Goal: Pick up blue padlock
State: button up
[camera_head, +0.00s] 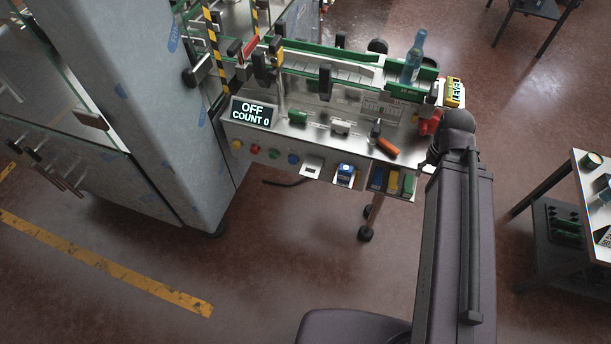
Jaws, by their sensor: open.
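At the front edge of the metal machine (340,150), several small coloured blocks hang side by side: a blue one (377,178), a yellow one (392,182) and a green one (408,184). The blue one looks like the blue padlock, but it is too small to be sure. Left of it is another blue item (346,173) with a pale round top. My arm reaches up just right of these blocks and bends at the machine's right end. My gripper does not show; the arm hides that area.
An orange-handled item (387,147) and a green item (298,117) lie on the machine's top. A bottle (414,57) stands on its conveyor. A display (254,112) reads OFF, COUNT 0. A side table (590,165) stands right; floor in front is open.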

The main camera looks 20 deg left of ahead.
aim_at(345, 173)
jog(key=u, duration=0.85)
jog(key=k, duration=1)
jog(key=z, duration=0.1)
jog(key=i, duration=0.9)
jog(key=u, duration=0.05)
